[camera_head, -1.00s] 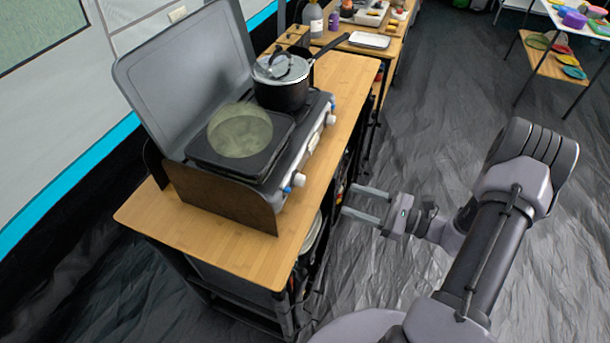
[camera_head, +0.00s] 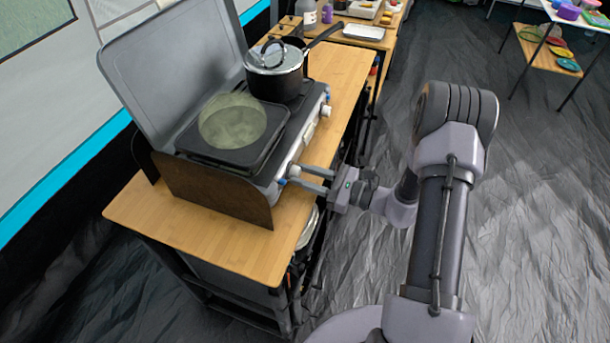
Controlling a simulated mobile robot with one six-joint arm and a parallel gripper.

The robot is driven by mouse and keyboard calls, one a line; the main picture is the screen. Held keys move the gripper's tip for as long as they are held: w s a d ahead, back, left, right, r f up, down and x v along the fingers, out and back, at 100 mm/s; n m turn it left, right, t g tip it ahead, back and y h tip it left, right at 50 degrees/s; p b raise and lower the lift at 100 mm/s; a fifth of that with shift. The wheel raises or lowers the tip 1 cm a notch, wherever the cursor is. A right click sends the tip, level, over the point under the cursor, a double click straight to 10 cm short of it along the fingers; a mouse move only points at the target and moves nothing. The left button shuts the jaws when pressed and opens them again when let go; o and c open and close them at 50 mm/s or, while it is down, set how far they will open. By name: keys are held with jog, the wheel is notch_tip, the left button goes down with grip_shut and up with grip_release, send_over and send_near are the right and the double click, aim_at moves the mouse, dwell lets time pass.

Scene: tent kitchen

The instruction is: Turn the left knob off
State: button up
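The camp stove (camera_head: 308,133) stands on the wooden counter with its grey lid raised. Its left knob (camera_head: 293,171) is on the front panel at the near end, whitish with a blue mark beside it. Its turn angle is too small to read. My gripper (camera_head: 297,175) is level with this knob, fingers pointing at the panel and parted, the tips at or beside the knob. I cannot tell whether they touch it. The right knob (camera_head: 326,111) is farther along the panel, clear of my gripper.
A lidded black pot (camera_head: 277,82) sits on the far burner, its handle pointing right. A pale green translucent round thing (camera_head: 232,121) is over the near burner. A brown side panel (camera_head: 215,190) stands at the stove's near end. Floor right of the counter (camera_head: 240,252) is open.

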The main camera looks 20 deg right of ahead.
grip_shut()
